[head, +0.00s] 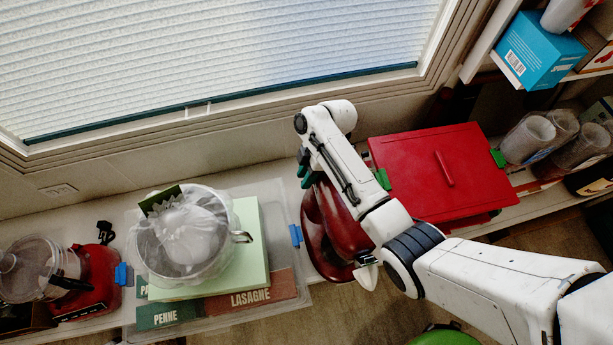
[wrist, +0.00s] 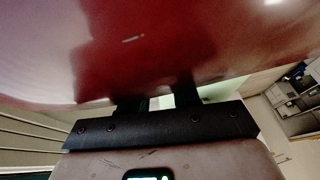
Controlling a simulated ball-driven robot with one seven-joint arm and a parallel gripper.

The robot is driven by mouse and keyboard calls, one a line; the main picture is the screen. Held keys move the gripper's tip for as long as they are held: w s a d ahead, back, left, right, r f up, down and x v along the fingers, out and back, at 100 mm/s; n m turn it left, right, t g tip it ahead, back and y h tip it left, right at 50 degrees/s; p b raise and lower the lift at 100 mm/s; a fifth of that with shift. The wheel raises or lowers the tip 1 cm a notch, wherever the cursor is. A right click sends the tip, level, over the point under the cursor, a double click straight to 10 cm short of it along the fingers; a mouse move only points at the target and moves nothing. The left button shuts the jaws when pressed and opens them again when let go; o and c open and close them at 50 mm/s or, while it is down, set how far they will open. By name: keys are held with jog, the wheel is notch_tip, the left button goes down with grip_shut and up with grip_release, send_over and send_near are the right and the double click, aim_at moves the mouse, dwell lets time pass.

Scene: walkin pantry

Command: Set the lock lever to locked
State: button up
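A glossy dark-red appliance, apparently a stand mixer (head: 318,232), stands on the shelf in the middle of the head view, partly behind my arm. Its red surface (wrist: 140,45) fills the top of the wrist view, very close to my gripper. A small pale streak (wrist: 133,38) shows on that surface; I cannot tell whether it is the lock lever. The lever and its position cannot be made out. My gripper (wrist: 160,101) has two dark fingers apart, with a light gap between them and nothing seen held. Whether they touch the red surface is unclear.
A closed red bin (head: 420,170) with green clips stands right of the mixer. A window with a blind is behind.

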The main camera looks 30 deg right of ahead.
jog(key=shift+o, duration=1.2)
jog(key=shift+r, duration=0.15)
jog(key=p+v, duration=0.1)
jog(key=v, duration=0.9)
jog(key=shift+d+r+p, duration=0.2)
jog(key=shift+r+p, duration=0.1)
jog(key=shift+p, duration=0.1)
